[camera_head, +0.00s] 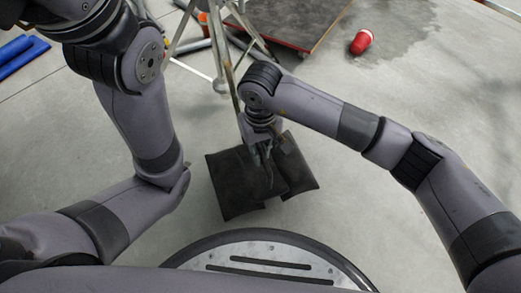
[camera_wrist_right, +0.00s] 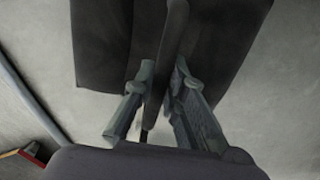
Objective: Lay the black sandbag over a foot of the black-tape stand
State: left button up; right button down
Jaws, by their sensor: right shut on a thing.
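The black sandbag (camera_head: 232,183) has two flat lobes and is below my right gripper (camera_head: 265,157) in the head view. That gripper is shut on the sandbag's middle strip. In the right wrist view, the strip stands between the two fingers (camera_wrist_right: 163,78) and the sandbag's dark lobes (camera_wrist_right: 106,45) spread to both sides. I cannot tell whether the sandbag touches the floor. A metal stand (camera_head: 219,50) with thin splayed legs is at the top of the head view, beyond the sandbag; its tape marking is not clear. My left gripper is out of view.
A dark board with a reddish edge (camera_head: 300,22) lies behind the stand, and a red cup (camera_head: 361,41) lies to its right. Blue tubes (camera_head: 20,54) lie at far left. The concrete floor around the sandbag is mostly clear.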

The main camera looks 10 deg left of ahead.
aim_at(261, 167)
jog(key=shift+a+f+b, duration=0.1)
jog(key=shift+f+b, duration=2.25)
jog(key=shift+f, duration=0.2)
jog(key=c, duration=1.6)
grip_release()
jog(key=shift+f, duration=0.1)
jog(key=shift+o, duration=0.2)
jog(key=shift+s+d+f, duration=0.1)
jog(key=shift+d+f, duration=0.1)
jog(key=shift+f, duration=0.1)
notch_tip(261, 167, up, 12)
jog(key=shift+a+r, duration=0.15)
jog(key=shift+r, duration=0.1)
